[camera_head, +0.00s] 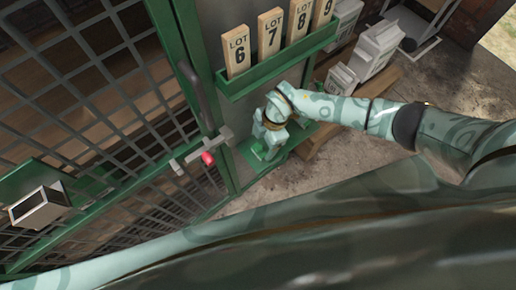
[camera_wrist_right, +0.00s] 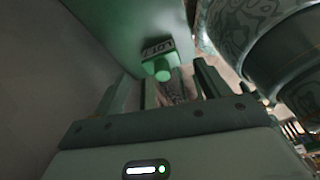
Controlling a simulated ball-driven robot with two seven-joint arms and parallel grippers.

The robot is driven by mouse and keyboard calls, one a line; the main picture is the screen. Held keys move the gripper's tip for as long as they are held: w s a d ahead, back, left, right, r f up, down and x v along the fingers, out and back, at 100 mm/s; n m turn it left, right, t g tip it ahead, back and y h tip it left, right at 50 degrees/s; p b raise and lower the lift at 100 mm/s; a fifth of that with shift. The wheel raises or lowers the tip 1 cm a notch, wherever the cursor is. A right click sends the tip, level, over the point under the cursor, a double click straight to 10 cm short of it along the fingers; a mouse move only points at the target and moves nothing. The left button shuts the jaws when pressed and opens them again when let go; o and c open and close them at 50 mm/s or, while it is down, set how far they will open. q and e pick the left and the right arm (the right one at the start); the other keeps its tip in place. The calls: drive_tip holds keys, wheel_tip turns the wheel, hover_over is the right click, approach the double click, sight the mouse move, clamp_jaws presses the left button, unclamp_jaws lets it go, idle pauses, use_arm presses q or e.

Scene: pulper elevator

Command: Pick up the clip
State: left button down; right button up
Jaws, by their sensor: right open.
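My right gripper (camera_head: 266,148) points down at the small lower green shelf (camera_head: 285,148) beside the gate, and hides part of it. In the right wrist view the two fingers of the gripper (camera_wrist_right: 163,84) stand wide apart. Beyond them is a small piece with a green round end (camera_wrist_right: 162,71) and a dark lettered plate (camera_wrist_right: 158,47), close to a pale green surface. I cannot tell for sure whether this piece is the clip. Nothing is visibly held between the fingers. No clip shows clearly in the head view. My left gripper is not in view.
A green gate with grey mesh (camera_head: 120,110) fills the left, with a red-tipped latch (camera_head: 208,158). Upright wooden lot tags (camera_head: 269,33) stand on the upper green rack (camera_head: 275,66). White sacks (camera_head: 372,52) lie on a wooden pallet at the back right.

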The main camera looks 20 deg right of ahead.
sight(259, 147)
drive_tip(key=x, duration=0.1)
drive_tip(key=b+x, duration=0.1)
drive_tip(key=x, duration=0.1)
drive_tip(key=b+x, duration=0.1)
drive_tip(key=x, duration=0.1)
drive_tip(key=shift+s+a+r, duration=0.1)
drive_tip(key=shift+s+a, duration=0.05)
drive_tip(key=shift+a, duration=0.15)
drive_tip(key=shift+r, duration=0.1)
drive_tip(key=c, duration=1)
drive_tip(key=shift+r, duration=0.1)
